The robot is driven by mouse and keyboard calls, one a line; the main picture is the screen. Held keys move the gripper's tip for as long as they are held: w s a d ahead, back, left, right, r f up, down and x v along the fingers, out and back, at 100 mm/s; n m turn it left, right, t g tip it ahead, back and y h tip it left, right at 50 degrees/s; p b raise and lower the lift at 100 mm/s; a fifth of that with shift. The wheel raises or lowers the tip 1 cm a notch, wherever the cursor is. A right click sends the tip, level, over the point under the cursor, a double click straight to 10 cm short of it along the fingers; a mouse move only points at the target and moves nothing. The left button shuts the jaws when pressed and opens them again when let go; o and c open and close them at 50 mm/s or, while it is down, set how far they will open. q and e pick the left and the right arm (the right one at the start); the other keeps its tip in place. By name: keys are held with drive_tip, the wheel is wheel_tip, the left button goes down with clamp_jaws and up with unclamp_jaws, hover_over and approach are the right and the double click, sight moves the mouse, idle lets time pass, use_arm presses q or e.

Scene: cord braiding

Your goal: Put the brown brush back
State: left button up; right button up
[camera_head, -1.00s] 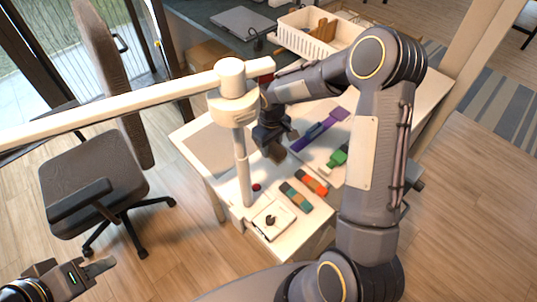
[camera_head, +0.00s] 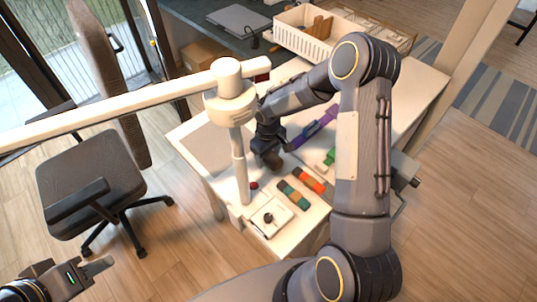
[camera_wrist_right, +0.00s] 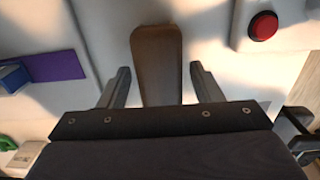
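The brown brush (camera_wrist_right: 157,60) lies between the two fingers of my right gripper (camera_wrist_right: 160,78) in the right wrist view. Narrow gaps show on both sides of it, so the fingers look open around it. In the head view, my right gripper (camera_head: 270,148) is low over the white table, just right of the white post, and a brown end (camera_head: 272,160) shows below it. Whether the brush touches the table is unclear. My left gripper (camera_head: 95,268) is away at the lower left, off the table, and its finger opening is not clear.
A red button (camera_head: 254,185) is left of the right gripper. Coloured strips (camera_head: 292,194) and a white square with a dark knob (camera_head: 268,218) lie at the front. A purple strip (camera_head: 318,126) lies behind. A white basket (camera_head: 290,40) stands at the back.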

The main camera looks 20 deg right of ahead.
sight(269, 154)
drive_tip(key=shift+r, duration=0.5)
drive_tip(key=s+r+m+t, duration=0.1)
drive_tip(key=s+r, duration=0.2)
drive_tip(key=r, duration=0.6)
drive_tip(key=s+r, duration=0.2)
drive_tip(key=r, duration=0.7)
drive_tip(key=s+a+r+m+t+y, duration=0.1)
drive_tip(key=s+r+m+t+y, duration=0.1)
drive_tip(key=s, duration=0.8)
drive_tip(key=s+a+r+m+t+y, duration=0.1)
drive_tip(key=s+a+r+m+t, duration=0.1)
drive_tip(key=s, duration=0.9)
drive_tip(key=shift+a+r+m+t+y+b, duration=0.25)
drive_tip(key=shift+r+m+t+y+b, duration=0.05)
drive_tip(key=shift+r+y+b, duration=0.1)
